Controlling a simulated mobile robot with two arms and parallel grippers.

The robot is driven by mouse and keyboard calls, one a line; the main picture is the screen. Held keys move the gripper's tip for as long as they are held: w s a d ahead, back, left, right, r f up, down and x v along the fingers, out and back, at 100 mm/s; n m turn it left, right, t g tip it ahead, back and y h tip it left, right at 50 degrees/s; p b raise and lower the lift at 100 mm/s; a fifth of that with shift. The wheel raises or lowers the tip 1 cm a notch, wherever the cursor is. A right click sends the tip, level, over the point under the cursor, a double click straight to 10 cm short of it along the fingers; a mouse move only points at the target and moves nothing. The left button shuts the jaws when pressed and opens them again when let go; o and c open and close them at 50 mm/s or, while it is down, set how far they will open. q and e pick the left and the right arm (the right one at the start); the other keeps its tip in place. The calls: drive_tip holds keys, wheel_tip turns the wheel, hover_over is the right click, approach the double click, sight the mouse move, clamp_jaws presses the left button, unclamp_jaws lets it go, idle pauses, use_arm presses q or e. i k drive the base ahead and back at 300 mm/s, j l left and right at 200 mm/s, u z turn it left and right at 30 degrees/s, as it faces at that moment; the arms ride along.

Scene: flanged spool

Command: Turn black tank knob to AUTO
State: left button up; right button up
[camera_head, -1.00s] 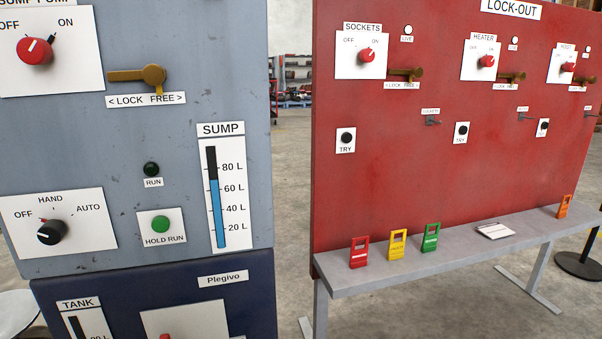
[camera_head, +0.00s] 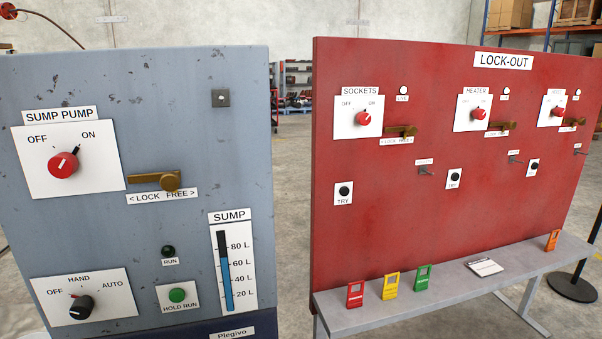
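A black knob (camera_head: 81,307) sits on a white plate (camera_head: 108,283) marked OFF, HAND and AUTO, at the lower left of the grey-blue panel. A pale mark on the knob faces lower left, and a small red mark shows by its upper left edge. It is not turned toward AUTO. The panel's gauge is labelled SUMP (camera_head: 229,216); no TANK label shows now. Neither of my grippers is in view.
The panel also has a red SUMP PUMP knob (camera_head: 63,165), a brass lock lever (camera_head: 155,180) and a green HOLD RUN button (camera_head: 177,295). A red LOCK-OUT board (camera_head: 420,220) stands right, with a grey shelf (camera_head: 440,284) holding coloured tags. A floor gap separates them.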

sight(82, 307)
drive_tip(key=u, duration=1.3)
